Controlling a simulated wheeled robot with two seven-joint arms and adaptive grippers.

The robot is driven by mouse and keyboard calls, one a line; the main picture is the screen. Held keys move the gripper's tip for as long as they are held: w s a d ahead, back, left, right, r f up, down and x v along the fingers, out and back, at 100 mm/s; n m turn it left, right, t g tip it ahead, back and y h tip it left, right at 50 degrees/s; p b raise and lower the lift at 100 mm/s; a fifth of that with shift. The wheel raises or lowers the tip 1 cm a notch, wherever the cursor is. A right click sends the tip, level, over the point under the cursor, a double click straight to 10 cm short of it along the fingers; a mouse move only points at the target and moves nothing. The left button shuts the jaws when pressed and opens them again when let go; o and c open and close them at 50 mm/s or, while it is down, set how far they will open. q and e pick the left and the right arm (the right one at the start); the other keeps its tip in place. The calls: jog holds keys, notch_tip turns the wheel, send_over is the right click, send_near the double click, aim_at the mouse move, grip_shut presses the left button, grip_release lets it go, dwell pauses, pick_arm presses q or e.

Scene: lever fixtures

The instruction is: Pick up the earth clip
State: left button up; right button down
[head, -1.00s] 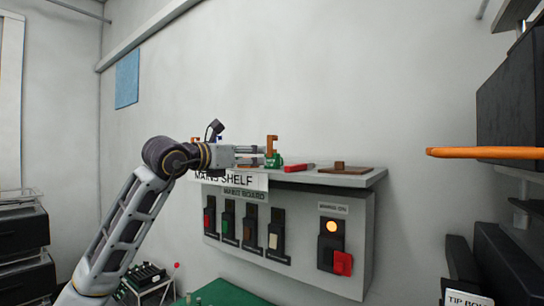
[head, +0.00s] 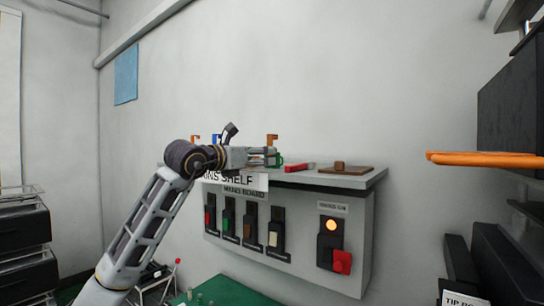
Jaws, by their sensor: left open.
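A small green item (head: 281,161) and an orange-brown upright piece (head: 272,138) show at the shelf's middle, partly hidden by my left gripper. They may be the earth clip, but I cannot tell whether they are one thing. My left gripper (head: 274,156) is open, with its fingers pointing right, level with the green item and overlapping it in the picture. I cannot tell whether the green item lies between the fingers or behind them. My right gripper is not in view.
The grey shelf (head: 330,180) also bears a red item (head: 299,168) and a brown board (head: 346,169). Blue and orange items (head: 215,139) stand behind my wrist. Below is a panel with several switches and a red lever (head: 342,262). An orange bar (head: 485,159) juts in at right.

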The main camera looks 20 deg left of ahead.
pick_arm(q)
jog(key=shift+p+x, duration=0.6)
jog(key=shift+x, duration=1.15)
jog(key=shift+a, duration=0.1)
jog(key=shift+c, duration=0.3)
jog(key=c, duration=1)
jog(key=shift+r, duration=0.1)
jog(key=shift+r+b, duration=0.35)
jog(key=shift+r, duration=4.55)
jog(key=shift+f, duration=0.1)
